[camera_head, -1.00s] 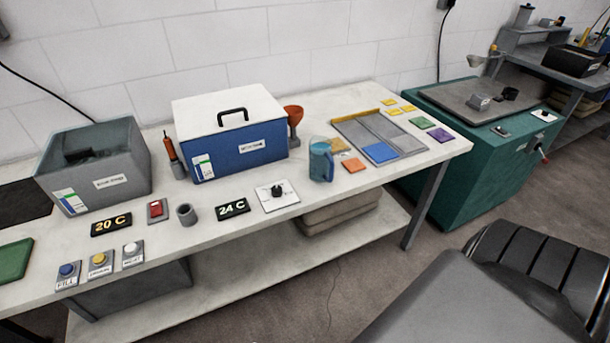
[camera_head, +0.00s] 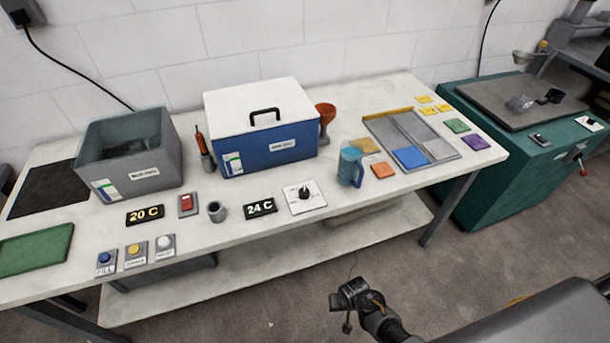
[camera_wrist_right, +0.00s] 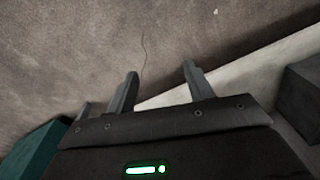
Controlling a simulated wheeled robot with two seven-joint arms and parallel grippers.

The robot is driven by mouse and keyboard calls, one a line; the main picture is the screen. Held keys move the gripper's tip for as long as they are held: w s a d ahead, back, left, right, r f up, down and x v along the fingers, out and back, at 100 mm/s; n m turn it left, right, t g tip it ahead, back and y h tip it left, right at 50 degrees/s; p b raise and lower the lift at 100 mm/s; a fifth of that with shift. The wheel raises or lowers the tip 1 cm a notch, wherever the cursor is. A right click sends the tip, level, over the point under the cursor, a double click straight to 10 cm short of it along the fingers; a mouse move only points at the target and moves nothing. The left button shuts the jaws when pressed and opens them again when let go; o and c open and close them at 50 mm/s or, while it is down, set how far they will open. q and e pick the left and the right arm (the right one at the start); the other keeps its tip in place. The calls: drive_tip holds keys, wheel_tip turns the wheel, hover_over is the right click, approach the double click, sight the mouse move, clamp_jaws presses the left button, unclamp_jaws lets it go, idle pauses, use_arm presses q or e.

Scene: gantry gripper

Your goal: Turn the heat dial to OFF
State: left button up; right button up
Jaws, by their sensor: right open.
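The heat dial (camera_head: 304,193) is a black knob on a white square plate, lying near the front edge of the table, right of the 24 C display (camera_head: 260,208). The markings on its plate are too small to read. My right gripper (camera_head: 345,299) is low in front of the table, below and apart from the dial. In the right wrist view its two fingers (camera_wrist_right: 157,82) stand apart with nothing between them, over bare floor. The dial is not in that wrist view. My left gripper is not in view.
A blue box with a white lid (camera_head: 262,140) stands behind the dial. A blue mug (camera_head: 350,166) stands to its right and a small grey cup (camera_head: 216,211) to its left. The table's front edge and lower shelf (camera_head: 270,270) lie between my right gripper and the dial.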

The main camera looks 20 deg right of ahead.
drive_tip(key=w+a+r+m+p, duration=0.1)
drive_tip(key=w+r, duration=0.4)
drive_tip(key=r, duration=0.3)
drive_tip(key=w+r+m+p, duration=0.1)
drive_tip(key=w+r+p, duration=0.1)
drive_tip(key=w+r, duration=0.45)
wheel_tip(320, 180, up, 29)
drive_tip(key=m+g+p, duration=0.1)
drive_tip(key=m+p, duration=0.3)
drive_tip(key=m, duration=0.3)
hover_over(304, 191)
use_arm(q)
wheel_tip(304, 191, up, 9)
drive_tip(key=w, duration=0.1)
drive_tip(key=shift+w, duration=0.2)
use_arm(e)
wheel_tip(304, 191, down, 10)
drive_tip(key=shift+f, duration=0.2)
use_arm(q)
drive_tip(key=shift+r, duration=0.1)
use_arm(e)
drive_tip(key=c, duration=1)
